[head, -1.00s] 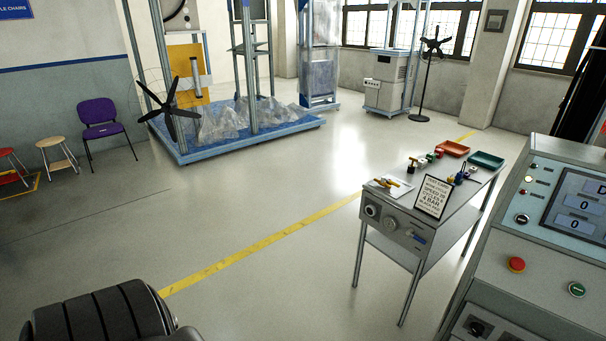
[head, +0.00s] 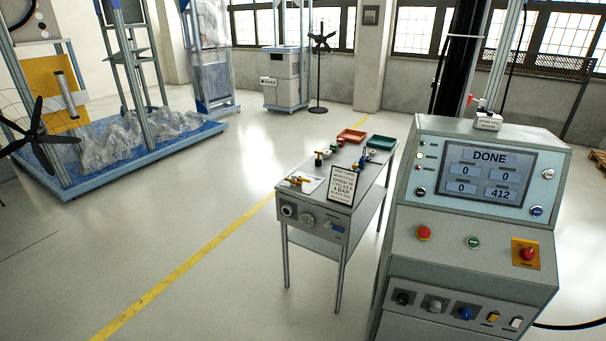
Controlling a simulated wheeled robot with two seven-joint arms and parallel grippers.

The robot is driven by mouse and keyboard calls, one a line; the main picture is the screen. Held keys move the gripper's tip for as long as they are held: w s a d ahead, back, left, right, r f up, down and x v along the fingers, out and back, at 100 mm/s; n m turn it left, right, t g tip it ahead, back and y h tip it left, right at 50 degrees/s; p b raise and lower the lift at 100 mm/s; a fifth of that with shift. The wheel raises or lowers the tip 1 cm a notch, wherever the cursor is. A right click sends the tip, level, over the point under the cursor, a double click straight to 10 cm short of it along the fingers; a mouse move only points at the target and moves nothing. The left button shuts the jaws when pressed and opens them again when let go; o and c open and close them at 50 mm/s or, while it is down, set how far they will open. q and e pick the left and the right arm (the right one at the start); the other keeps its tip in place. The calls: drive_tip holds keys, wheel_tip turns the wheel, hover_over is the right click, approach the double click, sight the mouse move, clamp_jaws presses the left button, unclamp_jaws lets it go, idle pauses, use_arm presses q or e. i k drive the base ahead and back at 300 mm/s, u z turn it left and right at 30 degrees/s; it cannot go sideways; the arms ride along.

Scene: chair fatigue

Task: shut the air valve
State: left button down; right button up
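A small brass fitting with a yellow part (head: 299,181) lies on a white sheet at the near left of a grey metal bench (head: 285,240); it looks like a valve, but it is too small to tell its setting. The bench front has a round dial and a small blue part (head: 337,228). A grey control console (head: 400,220) stands at the right, with a blue knob (head: 465,313) low on its front. I cannot tell which of these is the air valve. Neither of my grippers is in view.
The console screen (head: 489,172) reads DONE. A framed sign (head: 341,185), a red tray (head: 351,136) and a green tray (head: 381,142) stand on the bench. A black fan (head: 36,137) and blue platform (head: 130,160) are at left. The floor left of the bench is clear.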

sight(302, 179)
drive_tip(key=i, duration=0.85)
drive_tip(key=u, duration=0.45)
drive_tip(key=k, duration=0.7)
drive_tip(key=u, duration=0.75)
drive_tip(key=i, duration=1.35)
drive_tip(key=z, duration=0.45)
